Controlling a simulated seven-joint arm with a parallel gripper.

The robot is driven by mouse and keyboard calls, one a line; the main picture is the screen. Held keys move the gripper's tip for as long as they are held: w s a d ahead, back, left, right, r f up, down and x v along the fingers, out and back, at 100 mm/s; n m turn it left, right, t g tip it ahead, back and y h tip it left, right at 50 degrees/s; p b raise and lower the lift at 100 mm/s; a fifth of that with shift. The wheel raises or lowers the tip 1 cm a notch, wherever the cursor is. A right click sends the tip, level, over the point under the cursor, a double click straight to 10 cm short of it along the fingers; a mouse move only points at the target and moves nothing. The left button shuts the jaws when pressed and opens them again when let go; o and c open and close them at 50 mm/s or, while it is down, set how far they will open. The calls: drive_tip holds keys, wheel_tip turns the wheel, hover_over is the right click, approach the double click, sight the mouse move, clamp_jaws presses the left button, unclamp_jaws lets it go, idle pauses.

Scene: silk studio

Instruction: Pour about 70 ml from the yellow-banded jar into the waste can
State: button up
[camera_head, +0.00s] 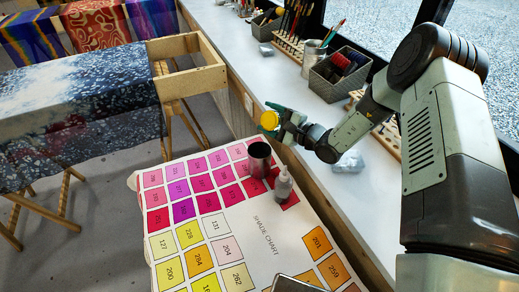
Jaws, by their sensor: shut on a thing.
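My gripper (276,118), with green fingers, is shut on the yellow-banded jar (269,121), which shows as a small yellow round shape at the fingertips. The rest of the jar is hidden or too small to make out, and I cannot tell how far it is tilted. A dark metal can, which looks like the waste can (259,160), stands upright on the shade chart table (262,236). The gripper and jar appear above and just behind the can in the picture. No liquid stream is visible.
A small grey-white squeeze bottle (283,186) stands close to the can's right. A long white counter (262,88) runs behind, with a grey basket (338,83) and a metal cup of brushes (314,56). A wooden frame with dyed cloth (75,110) stands at left.

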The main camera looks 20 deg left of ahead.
drive_tip(key=shift+f+n, duration=0.2)
drive_tip(key=shift+n, duration=0.4)
drive_tip(key=shift+s+a+r+n, duration=0.1)
drive_tip(key=shift+s+r+n, duration=0.2)
drive_tip(key=shift+n, duration=0.3)
idle(0.5)
drive_tip(key=shift+w+r, duration=0.1)
drive_tip(key=shift+w, duration=0.2)
drive_tip(key=shift+s+a+f+n, duration=0.1)
drive_tip(key=shift+s+f+n, duration=0.2)
drive_tip(key=shift+n, duration=0.6)
drive_tip(key=shift+w, duration=0.15)
idle(0.4)
drive_tip(key=shift+f, duration=0.1)
